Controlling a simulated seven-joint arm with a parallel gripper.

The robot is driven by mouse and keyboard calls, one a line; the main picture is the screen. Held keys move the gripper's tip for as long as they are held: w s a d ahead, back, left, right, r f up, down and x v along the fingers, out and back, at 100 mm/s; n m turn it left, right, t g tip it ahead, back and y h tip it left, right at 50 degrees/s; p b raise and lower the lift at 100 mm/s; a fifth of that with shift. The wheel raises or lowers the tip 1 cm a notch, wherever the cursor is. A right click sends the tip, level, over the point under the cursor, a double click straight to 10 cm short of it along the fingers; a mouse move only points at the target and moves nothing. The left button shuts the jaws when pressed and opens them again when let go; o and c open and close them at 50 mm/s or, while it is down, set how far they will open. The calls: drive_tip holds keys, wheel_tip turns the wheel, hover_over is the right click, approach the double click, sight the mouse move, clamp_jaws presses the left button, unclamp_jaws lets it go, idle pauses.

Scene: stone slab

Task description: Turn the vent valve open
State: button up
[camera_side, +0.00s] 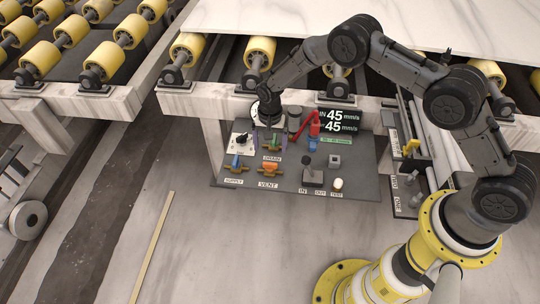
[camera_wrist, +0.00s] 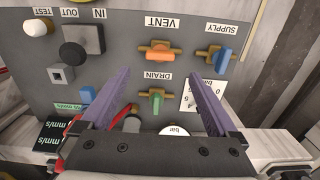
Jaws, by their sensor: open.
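The vent valve is an orange handle on a brass body above a VENT label, on the grey panel's front part (camera_side: 268,170). In the wrist view the orange handle (camera_wrist: 158,53) lies roughly along its brass body, left to right. My gripper (camera_side: 269,140) is over the back left of the panel, near the green-handled drain valve (camera_wrist: 156,102). In the wrist view my gripper's two purple fingers (camera_wrist: 147,84) are wide apart with nothing between the tips. The vent handle is beyond the fingertips, apart from them. The fingers are partly hidden in the side view.
The blue supply valve (camera_wrist: 223,60) is beside the vent valve, its handle across its body. A black knob (camera_side: 309,175), a white-capped test button (camera_side: 338,184), a red lever (camera_side: 314,124) and a speed display (camera_side: 338,121) share the panel (camera_side: 360,180). Yellow rollers (camera_side: 188,46) stand behind.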

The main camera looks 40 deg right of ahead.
drive_tip(key=shift+r, duration=2.7)
wheel_tip(320, 180, up, 18)
drive_tip(key=w+d+t, duration=0.3)
drive_tip(key=s+d+r+t, duration=0.15)
drive_tip(key=s+r, duration=0.25)
drive_tip(key=r, duration=0.4)
drive_tip(key=s+d+r+t, duration=0.1)
drive_tip(key=s+d+r, duration=0.1)
drive_tip(key=s+r, duration=0.45)
drive_tip(key=s+d+r+n+t, duration=0.15)
drive_tip(key=s+r, duration=0.25)
drive_tip(key=s, duration=0.4)
drive_tip(key=s+d+r+n, duration=0.15)
drive_tip(key=s+r, duration=0.25)
drive_tip(key=s, duration=0.4)
drive_tip(key=s+f+n+g, duration=0.1)
drive_tip(key=s+f+n, duration=0.5)
drive_tip(key=s, duration=0.6)
drive_tip(key=shift+s+d+f, duration=0.2)
drive_tip(key=shift+f, duration=0.75)
